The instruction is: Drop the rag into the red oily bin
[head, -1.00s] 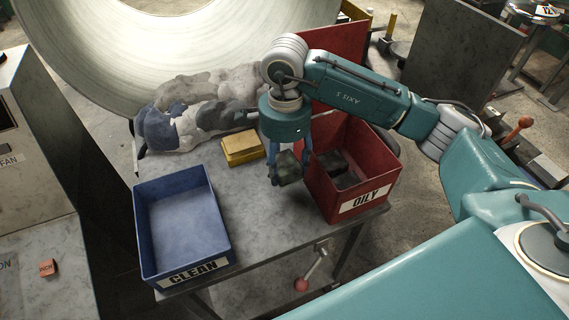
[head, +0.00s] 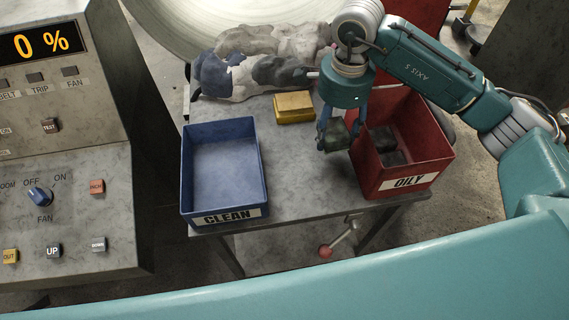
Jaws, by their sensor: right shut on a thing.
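The red bin (head: 420,163) labelled OILY stands at the right end of the grey table. Dark folded cloths (head: 390,157) lie inside it. My right gripper (head: 335,142) hangs over the table just left of the red bin's left wall. It is shut on a dark greenish rag (head: 333,136), which is outside the bin in the picture. Whether the rag touches the table or the bin wall, I cannot tell. My left gripper is not in view.
An empty blue bin (head: 259,180) labelled CLEAN stands at the table's left. A yellow block (head: 294,108) lies behind, near a heap of grey and blue cloths (head: 262,62). A control panel (head: 75,165) is at far left. Bare table (head: 303,165) separates the bins.

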